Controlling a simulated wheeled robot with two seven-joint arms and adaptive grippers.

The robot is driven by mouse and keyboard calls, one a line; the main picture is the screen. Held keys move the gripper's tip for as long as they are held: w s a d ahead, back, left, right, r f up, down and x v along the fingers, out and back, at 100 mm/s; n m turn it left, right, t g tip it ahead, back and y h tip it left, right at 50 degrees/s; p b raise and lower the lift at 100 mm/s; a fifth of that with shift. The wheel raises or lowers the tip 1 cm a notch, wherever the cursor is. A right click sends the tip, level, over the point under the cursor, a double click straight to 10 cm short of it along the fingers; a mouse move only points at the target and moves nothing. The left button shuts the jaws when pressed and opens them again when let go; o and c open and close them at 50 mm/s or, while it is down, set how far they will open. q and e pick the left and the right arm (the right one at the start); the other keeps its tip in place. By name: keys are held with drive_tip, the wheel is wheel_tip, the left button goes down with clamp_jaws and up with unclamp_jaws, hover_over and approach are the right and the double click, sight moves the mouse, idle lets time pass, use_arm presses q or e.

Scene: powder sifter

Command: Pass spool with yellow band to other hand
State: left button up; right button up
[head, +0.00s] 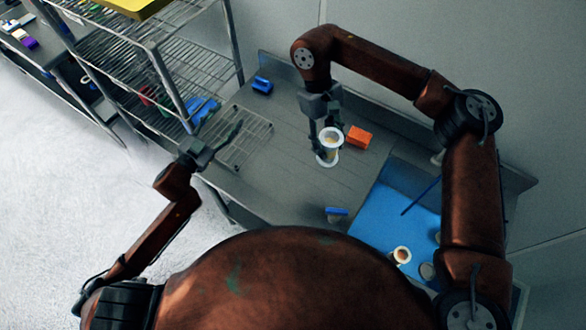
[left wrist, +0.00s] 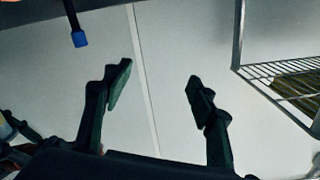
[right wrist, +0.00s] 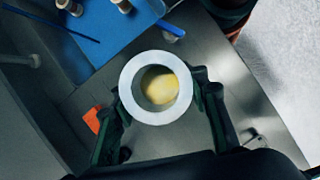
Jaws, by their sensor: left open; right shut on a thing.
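The spool with the yellow band (head: 330,157) has white flanges and is held upright, over the grey bench. My right gripper (head: 328,142) is shut on it from the sides. In the right wrist view the spool (right wrist: 130,88) shows end-on as a white ring with yellow inside, between the two fingers (right wrist: 157,100). My left gripper (head: 222,135) is open and empty, well to the left of the spool near the wire rack. In the left wrist view its two fingers (left wrist: 157,88) are wide apart with nothing between them.
An orange block (head: 358,137) lies on the bench (head: 280,160) right of the spool. A blue mat (head: 375,215) with small round pieces (head: 401,255) is at the front right. A wire rack (head: 165,75) stands at the left, and a blue item (head: 262,85) lies at the back.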

use_arm(q)
drive_tip(key=s+d+r+g+h, duration=0.1)
drive_tip(key=s+d+h, duration=0.1)
drive_tip(key=s+d, duration=0.3)
drive_tip(key=s+d+g+h, duration=0.1)
drive_tip(key=s+d+g, duration=0.15)
drive_tip(key=d, duration=0.55)
drive_tip(key=m+g+h, duration=0.1)
drive_tip(key=g+h, duration=0.1)
drive_tip(key=h, duration=0.1)
approach(331, 150)
wheel_tip(331, 150, down, 4)
drive_tip(key=w+a, duration=0.1)
drive_tip(key=x, duration=1.1)
drive_tip(key=shift+w+d+r, duration=0.25)
drive_tip(key=shift+w+d, duration=0.05)
drive_tip(key=shift+s+h, duration=0.1)
drive_tip(key=shift+h, duration=0.2)
drive_tip(key=c, duration=1.4)
clamp_jaws()
use_arm(e)
drive_tip(key=o, duration=1.5)
